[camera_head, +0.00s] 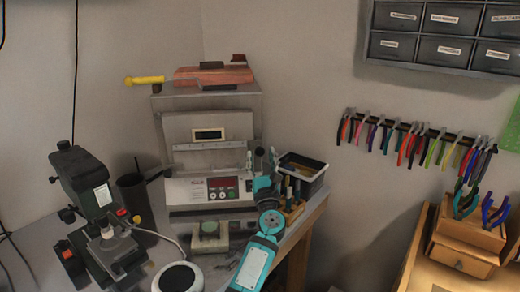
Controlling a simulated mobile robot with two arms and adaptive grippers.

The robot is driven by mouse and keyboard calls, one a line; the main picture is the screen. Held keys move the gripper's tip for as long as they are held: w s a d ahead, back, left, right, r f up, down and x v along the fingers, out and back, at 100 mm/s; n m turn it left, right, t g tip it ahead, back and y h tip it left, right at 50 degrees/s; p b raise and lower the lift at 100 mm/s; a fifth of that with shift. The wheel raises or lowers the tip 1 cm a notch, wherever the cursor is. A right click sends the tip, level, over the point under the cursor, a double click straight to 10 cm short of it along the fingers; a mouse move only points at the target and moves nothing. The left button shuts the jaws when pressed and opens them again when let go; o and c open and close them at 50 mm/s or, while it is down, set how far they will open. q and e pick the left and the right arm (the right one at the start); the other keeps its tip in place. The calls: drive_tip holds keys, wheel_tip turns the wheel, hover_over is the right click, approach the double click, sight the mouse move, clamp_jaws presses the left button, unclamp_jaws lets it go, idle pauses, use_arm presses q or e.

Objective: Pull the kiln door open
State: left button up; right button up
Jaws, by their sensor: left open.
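The kiln (180,192) stands on the bench in the middle of the head view. It is a grey metal box with a control panel, a red display and buttons below its door. The kiln door (181,132) is a pale front panel with a small window and a horizontal bar across its lower part; it looks shut. My left gripper (262,160) is open, at the right edge of the kiln front, to the right of the door. I cannot tell whether it touches the kiln. My teal arm hides part of the kiln's lower right. My right gripper is not in view.
A dark microscope-like device (88,185) and a black cup (134,197) stand left of the kiln. A black bin (308,172) and a wooden tool holder (292,212) stand right. Pliers hang on the wall.

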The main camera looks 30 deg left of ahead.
sight(260, 153)
use_arm(q)
drive_tip(key=shift+x, duration=1.55)
drive_tip(key=shift+c, duration=0.2)
clamp_jaws()
